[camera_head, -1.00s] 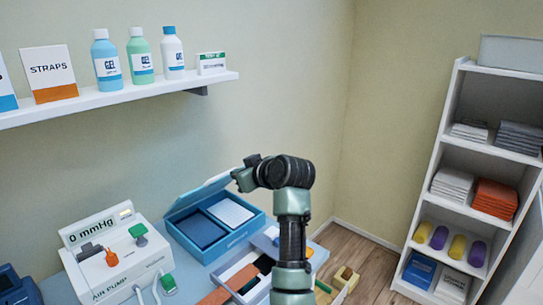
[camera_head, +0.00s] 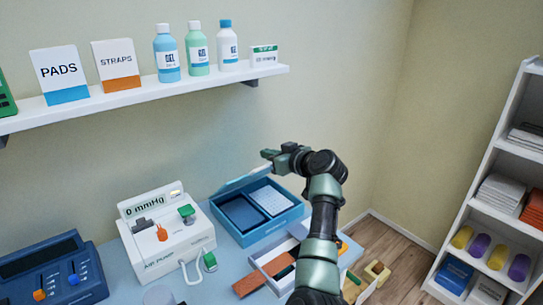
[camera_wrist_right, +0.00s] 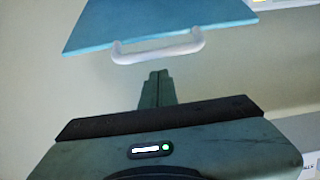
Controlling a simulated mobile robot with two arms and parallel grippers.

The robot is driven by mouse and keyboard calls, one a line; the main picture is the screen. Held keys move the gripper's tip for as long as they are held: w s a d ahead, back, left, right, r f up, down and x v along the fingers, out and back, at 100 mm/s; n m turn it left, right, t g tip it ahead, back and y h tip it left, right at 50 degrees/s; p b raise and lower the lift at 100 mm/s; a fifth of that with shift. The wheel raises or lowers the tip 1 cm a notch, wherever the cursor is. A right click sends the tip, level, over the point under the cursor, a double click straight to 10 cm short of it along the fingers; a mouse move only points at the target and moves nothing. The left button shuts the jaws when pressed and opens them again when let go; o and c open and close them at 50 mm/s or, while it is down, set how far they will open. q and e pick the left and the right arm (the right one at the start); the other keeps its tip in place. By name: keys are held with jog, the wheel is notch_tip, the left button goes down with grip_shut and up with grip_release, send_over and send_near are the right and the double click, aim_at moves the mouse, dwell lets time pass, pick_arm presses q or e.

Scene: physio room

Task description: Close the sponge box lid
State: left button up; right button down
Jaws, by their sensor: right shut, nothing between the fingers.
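The sponge box (camera_head: 285,223) is blue and stands on the table against the wall, with a dark blue and a white pad inside. Its lid (camera_head: 243,181) is raised and tilted back on the left side. In the right wrist view the lid (camera_wrist_right: 160,22) is a blue panel with a white handle (camera_wrist_right: 158,48) on its edge. My right gripper (camera_head: 268,155) is shut and empty, above the box near the lid's upper end. In the wrist view its fingertips (camera_wrist_right: 158,75) lie just below the handle, with no clear contact. My left gripper is out of view.
An air pump (camera_head: 165,235) stands left of the box. A white divided tray (camera_head: 268,262) with coloured pieces is in front, partly behind my right arm. A wall shelf (camera_head: 150,88) with bottles and cartons hangs above. A shelving unit (camera_head: 485,185) stands at right.

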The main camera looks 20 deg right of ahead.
jog(key=shift+s+d+f, duration=0.2)
jog(key=shift+s+f, duration=0.4)
jog(key=shift+f, duration=0.1)
jog(key=shift+f, duration=0.1)
